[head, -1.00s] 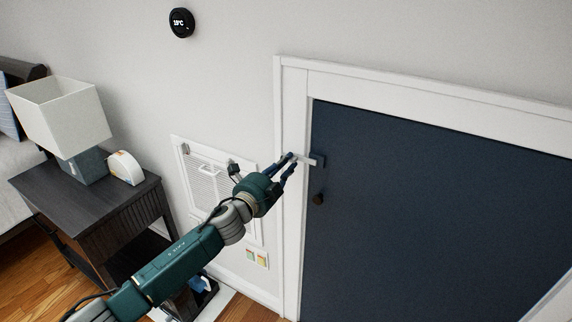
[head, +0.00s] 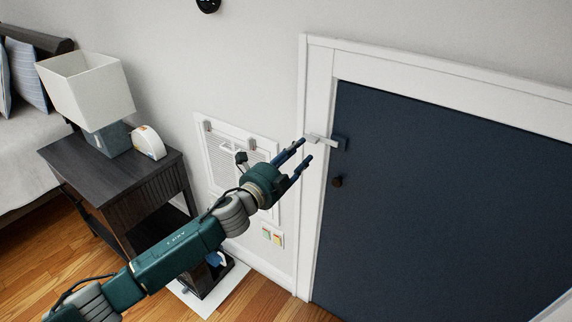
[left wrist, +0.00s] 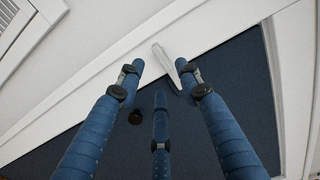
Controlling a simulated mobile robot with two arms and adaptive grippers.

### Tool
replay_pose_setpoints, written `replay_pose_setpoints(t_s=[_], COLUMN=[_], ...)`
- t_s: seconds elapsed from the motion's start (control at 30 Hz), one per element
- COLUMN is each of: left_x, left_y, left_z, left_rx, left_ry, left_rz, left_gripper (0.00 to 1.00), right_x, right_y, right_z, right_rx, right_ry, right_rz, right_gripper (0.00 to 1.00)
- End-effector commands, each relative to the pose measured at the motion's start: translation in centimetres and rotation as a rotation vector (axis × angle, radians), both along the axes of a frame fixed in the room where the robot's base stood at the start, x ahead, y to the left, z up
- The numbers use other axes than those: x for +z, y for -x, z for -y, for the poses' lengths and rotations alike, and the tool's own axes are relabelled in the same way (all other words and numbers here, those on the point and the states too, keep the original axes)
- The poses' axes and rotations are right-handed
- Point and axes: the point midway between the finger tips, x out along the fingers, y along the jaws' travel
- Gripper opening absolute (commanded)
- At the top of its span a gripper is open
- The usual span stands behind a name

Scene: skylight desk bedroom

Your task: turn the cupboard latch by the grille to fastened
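The latch (head: 322,140) is a pale grey lever on a dark plate at the upper left of the navy cupboard door (head: 440,190). It lies nearly level, reaching from the door across onto the white frame. My left gripper (head: 306,150) has blue fingers spread apart, with nothing between them, just left of and below the lever in the head view. In the left wrist view the lever (left wrist: 166,64) shows beyond and between the fingertips; contact cannot be told. The white grille (head: 225,170) is on the wall behind my left arm, partly hidden. My right gripper is out of view.
A round dark knob (head: 337,182) sits on the door below the latch. A dark nightstand (head: 115,185) with a lamp (head: 88,88) and a small white clock (head: 148,142) stands at the left. Coloured switches (head: 272,237) are on the wall below the grille.

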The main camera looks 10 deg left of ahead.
Motion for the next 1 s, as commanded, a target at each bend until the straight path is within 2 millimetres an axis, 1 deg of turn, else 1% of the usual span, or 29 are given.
replay_pose_setpoints(t_s=[0.03,0.2,0.3,0.4,0.53,0.9,0.97,1.0], left_x=[-0.1,-0.1,-0.2,-0.1,0.0,-0.1,-0.7,-1.5], left_y=[1.2,4.3,5.5,6.2,6.5,6.5,6.4,6.3], left_z=[-0.4,-1.5,-2.0,-2.2,-2.3,-2.3,-2.5,-2.8], left_rx=[-0.002,-0.001,0.0,-0.001,-0.001,0.0,0.006,0.015], left_ry=[-0.002,-0.002,-0.002,0.0,-0.001,-0.001,0.006,0.017], left_rz=[-0.002,-0.002,-0.002,-0.001,0.0,-0.002,-0.013,-0.03], left_gripper=[0.35,0.35,0.35,0.35,0.35,0.35,0.35,0.35], right_x=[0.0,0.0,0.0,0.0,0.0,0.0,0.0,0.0], right_y=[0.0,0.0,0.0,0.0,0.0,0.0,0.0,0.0], right_z=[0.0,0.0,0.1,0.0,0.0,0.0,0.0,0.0], right_rx=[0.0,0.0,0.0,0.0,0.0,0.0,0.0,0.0], right_ry=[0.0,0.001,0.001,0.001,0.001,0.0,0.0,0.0], right_rz=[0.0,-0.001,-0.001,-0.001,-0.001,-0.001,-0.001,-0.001], right_gripper=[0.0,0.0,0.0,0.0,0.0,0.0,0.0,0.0])
